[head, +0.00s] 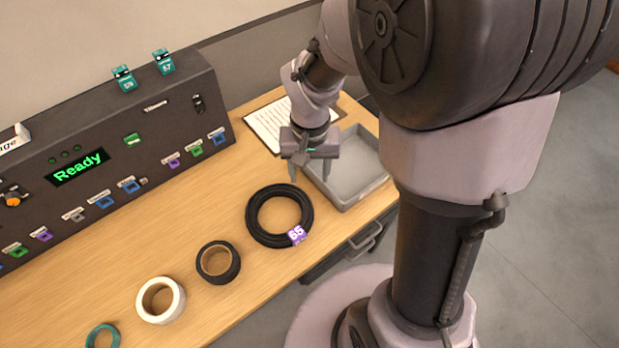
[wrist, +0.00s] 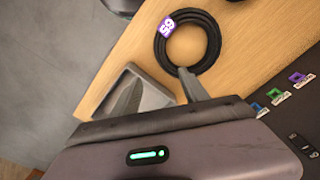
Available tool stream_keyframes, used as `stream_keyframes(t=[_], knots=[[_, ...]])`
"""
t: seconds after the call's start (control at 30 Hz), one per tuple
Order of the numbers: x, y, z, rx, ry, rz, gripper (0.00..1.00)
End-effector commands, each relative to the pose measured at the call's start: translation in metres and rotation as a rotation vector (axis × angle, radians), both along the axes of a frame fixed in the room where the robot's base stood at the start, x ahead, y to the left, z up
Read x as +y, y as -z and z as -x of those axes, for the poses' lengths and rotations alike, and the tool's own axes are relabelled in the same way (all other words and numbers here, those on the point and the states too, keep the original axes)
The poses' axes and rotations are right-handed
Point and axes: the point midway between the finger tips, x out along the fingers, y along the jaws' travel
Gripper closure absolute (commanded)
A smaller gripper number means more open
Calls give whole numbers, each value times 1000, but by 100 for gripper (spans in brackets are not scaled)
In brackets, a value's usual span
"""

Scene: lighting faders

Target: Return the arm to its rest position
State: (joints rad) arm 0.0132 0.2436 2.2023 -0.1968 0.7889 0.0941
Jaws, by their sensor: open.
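My gripper (head: 309,185) hangs from my arm above the wooden table, pointing down. Its two fingers are apart with nothing between them. It is between the black cable coil (head: 251,222) and the grey tray (head: 378,184), over the tray's left edge in the head view. In the wrist view my gripper (wrist: 160,92) shows both fingers spread, one over the tray (wrist: 155,88) and one by the coil (wrist: 208,60). The coil has a purple tag marked 65 and lies flat on the table.
The dark console (head: 110,160) with a green "Ready" display stands along the table's back. A white printed sheet (head: 265,125) lies behind the tray. A black tape roll (head: 233,268), a white roll (head: 178,308) and a teal roll (head: 92,332) lie at the front left. A drawer handle (head: 365,245) juts from the table front.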

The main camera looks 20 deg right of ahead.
Motion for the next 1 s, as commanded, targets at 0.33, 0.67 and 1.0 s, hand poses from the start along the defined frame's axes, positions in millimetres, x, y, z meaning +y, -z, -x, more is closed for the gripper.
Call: stream_keyframes(t=[0.33,0.67,1.0], knots=[[33,-151,97,-397,58,-138,48],[43,-120,127,-492,60,-185,48],[42,-128,127,-493,59,-184,48]])
